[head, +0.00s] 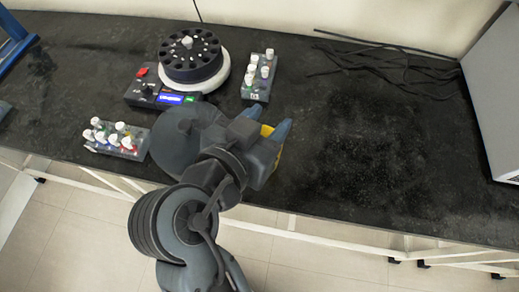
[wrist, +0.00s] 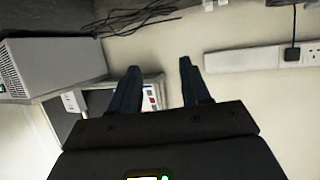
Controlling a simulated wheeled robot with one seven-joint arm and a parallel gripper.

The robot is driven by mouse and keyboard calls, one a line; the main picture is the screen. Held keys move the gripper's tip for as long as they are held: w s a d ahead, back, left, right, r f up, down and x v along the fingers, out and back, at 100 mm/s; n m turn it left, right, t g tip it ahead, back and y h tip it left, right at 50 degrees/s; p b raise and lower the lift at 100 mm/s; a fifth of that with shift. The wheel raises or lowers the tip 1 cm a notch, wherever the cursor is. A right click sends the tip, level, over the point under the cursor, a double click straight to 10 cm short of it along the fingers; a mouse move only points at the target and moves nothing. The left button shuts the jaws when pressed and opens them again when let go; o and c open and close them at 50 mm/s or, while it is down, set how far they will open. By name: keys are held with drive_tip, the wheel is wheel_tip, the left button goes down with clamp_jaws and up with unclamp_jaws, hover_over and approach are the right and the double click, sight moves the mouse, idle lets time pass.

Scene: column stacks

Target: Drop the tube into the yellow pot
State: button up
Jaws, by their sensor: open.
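My gripper (head: 279,133) is over the front part of the dark bench in the head view. In the wrist view my gripper (wrist: 158,75) shows two fingers wide apart with nothing between them. Capped tubes stand in a grey rack (head: 133,153) left of my arm and in another grey rack (head: 247,93) behind the gripper. I cannot tell which tube is meant, and no loose tube is visible.
A centrifuge (head: 190,58) with a dark round rotor stands at the back, with a control box (head: 147,94) in front. Black cables (head: 385,62) lie at the back right. A grey box (head: 492,100) stands at the right edge. The bench right of the gripper is clear.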

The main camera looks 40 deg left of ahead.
drive_tip(key=b+v, duration=0.1)
drive_tip(key=v, duration=0.7)
drive_tip(key=shift+w+f, duration=0.1)
idle(0.4)
drive_tip(key=d+f+n, duration=0.1)
drive_tip(key=d+f, duration=0.3)
drive_tip(key=d, duration=0.3)
drive_tip(key=w+d+f+n+g+y, duration=0.1)
drive_tip(key=d+f, duration=0.4)
drive_tip(key=d, duration=0.3)
drive_tip(key=d+f+n, duration=0.1)
drive_tip(key=d+f, duration=0.3)
drive_tip(key=d, duration=0.3)
drive_tip(key=s+d+r+m+t+h, duration=0.1)
drive_tip(key=s+d+r+m+h, duration=0.1)
drive_tip(key=s+d+r, duration=0.2)
drive_tip(key=s+d+r+m+t+h, duration=0.1)
drive_tip(key=s+d+r+m+h, duration=0.1)
drive_tip(key=s+d, duration=0.8)
wheel_tip(320, 180, up, 2)
drive_tip(key=shift+d+r+m+t, duration=0.1)
drive_tip(key=shift+d+m+t, duration=0.3)
drive_tip(key=shift+d+m, duration=0.35)
drive_tip(key=shift+s+a, duration=0.1)
drive_tip(key=shift+a, duration=0.05)
